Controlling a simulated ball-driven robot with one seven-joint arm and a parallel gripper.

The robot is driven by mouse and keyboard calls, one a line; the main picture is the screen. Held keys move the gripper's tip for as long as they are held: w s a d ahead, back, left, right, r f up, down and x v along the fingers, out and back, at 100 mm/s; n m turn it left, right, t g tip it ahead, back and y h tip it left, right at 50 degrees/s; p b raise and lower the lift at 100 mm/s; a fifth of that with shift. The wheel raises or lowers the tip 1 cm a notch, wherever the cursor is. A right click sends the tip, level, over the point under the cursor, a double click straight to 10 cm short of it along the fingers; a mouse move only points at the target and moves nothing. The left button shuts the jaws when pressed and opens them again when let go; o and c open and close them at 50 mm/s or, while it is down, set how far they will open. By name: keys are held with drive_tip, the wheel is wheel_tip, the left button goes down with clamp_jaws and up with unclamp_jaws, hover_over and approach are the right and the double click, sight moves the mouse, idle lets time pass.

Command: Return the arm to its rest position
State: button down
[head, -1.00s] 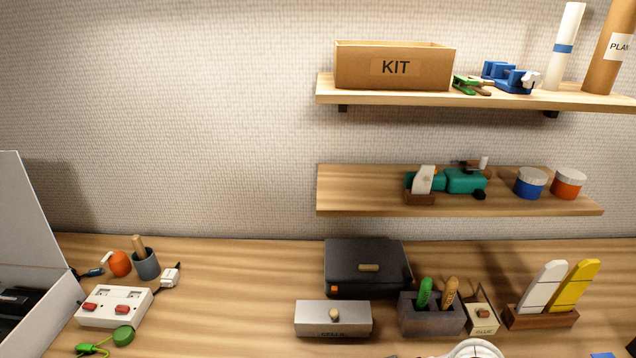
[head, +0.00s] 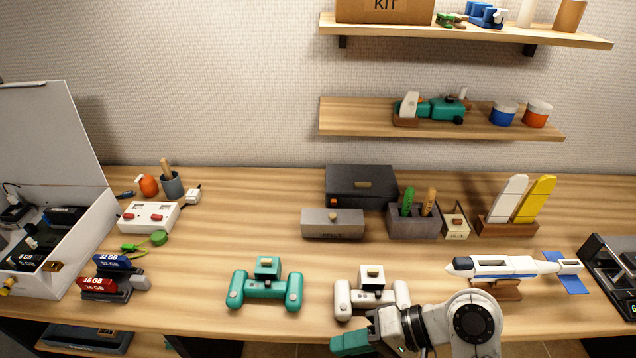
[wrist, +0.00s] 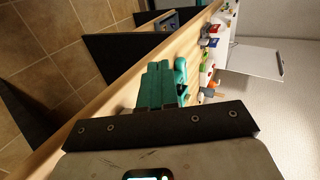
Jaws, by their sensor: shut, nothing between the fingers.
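My arm reaches in at the lower right of the head view, over the front edge of the bench. My gripper (head: 350,343) has teal fingers, which are together with nothing between them. It is just in front of a white twin-barrel device (head: 371,290) and partly overlaps it in the picture. In the wrist view my gripper (wrist: 160,85) points along the bench's front edge, its fingers side by side and empty. A teal twin-barrel device (head: 265,285) stands to the left of it on the bench.
The wooden bench (head: 200,290) has free room at its left middle. An open white case (head: 85,235) stands at the left. A model rocket (head: 515,267) on a stand is to the right, near my arm. Shelves (head: 345,118) hang on the back wall.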

drive_tip(key=s+d+f+h, duration=0.5)
drive_tip(key=s+d+h, duration=0.1)
drive_tip(key=s+d, duration=0.4)
drive_tip(key=s+d+f+h, duration=0.6)
drive_tip(key=s+d, duration=0.3)
drive_tip(key=d, duration=0.3)
drive_tip(key=shift+s+d+f+t, duration=0.2)
drive_tip(key=shift+s+f+t, duration=0.1)
drive_tip(key=shift+s, duration=0.1)
